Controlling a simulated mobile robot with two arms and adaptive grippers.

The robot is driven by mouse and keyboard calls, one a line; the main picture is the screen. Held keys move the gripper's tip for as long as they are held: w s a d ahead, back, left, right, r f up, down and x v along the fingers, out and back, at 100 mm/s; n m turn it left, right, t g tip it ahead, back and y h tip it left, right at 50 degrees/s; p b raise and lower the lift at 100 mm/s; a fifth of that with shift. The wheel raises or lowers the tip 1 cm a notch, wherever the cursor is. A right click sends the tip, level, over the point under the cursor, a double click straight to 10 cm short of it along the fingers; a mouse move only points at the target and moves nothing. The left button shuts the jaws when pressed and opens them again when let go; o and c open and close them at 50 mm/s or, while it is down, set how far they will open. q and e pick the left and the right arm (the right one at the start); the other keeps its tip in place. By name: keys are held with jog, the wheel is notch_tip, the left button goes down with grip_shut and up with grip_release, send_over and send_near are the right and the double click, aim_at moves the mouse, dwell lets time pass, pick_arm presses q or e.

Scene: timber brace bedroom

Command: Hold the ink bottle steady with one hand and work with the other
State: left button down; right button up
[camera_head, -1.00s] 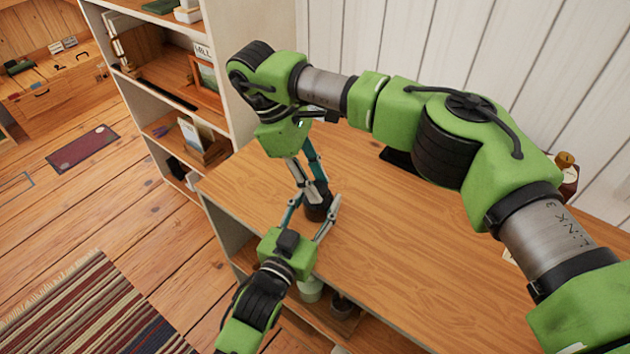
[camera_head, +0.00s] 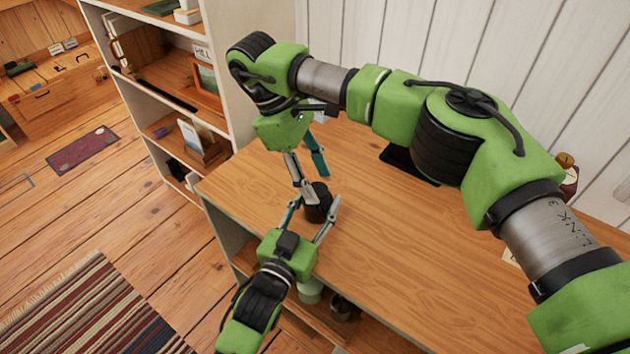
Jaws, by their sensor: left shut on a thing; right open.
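The small dark ink bottle (camera_head: 319,206) stands upright on the wooden desk top (camera_head: 400,265) near its front left edge. My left gripper (camera_head: 313,209) reaches in from below, its fingers on either side of the bottle, shut on it. My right gripper (camera_head: 315,187) comes down from above. Its fingers are spread, with one tip close to the bottle's top and the other raised behind it. I see nothing between them. Whether the near tip touches the bottle cannot be told. The bottle's cap is partly hidden by the fingers.
A shelf unit (camera_head: 222,105) with books and frames stands at the left, close to the desk. Pots sit on the shelf below.

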jog(key=shift+r, duration=1.55)
jog(key=shift+c, duration=0.5)
